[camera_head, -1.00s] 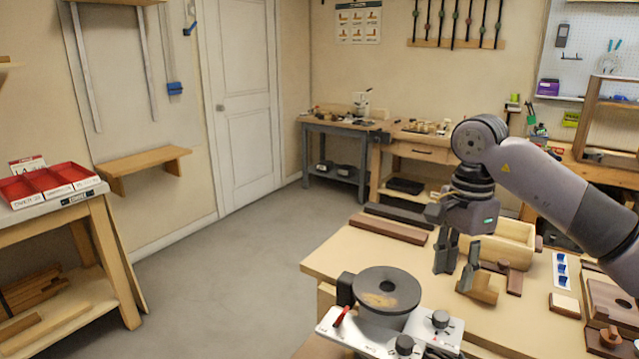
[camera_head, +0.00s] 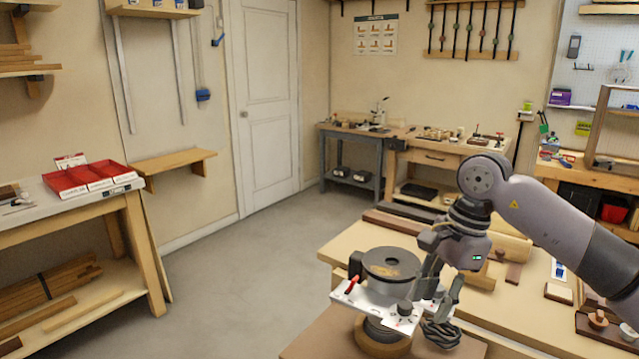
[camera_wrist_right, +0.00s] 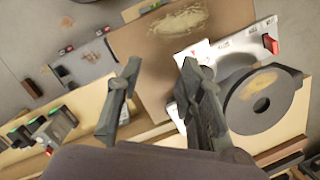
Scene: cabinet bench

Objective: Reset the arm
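My right arm comes in from the right in the head view. Its gripper (camera_head: 432,298) points down beside the right side of a round dark disc machine (camera_head: 390,264). The two fingers are apart with nothing visible between them. In the right wrist view the gripper (camera_wrist_right: 160,66) is open and empty, with a brown board (camera_wrist_right: 150,45) beyond it. The disc (camera_wrist_right: 262,102) and its pale plate show to the right of the fingers. I cannot tell whether a finger touches the plate. My left gripper is in neither view.
The pale workbench (camera_head: 345,243) extends under and right of my right arm, with wooden pieces on it. A red lever (camera_head: 352,284) sticks up at the machine's left. A side bench with a red tray (camera_head: 90,180) stands left. The grey floor (camera_head: 235,280) between is clear.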

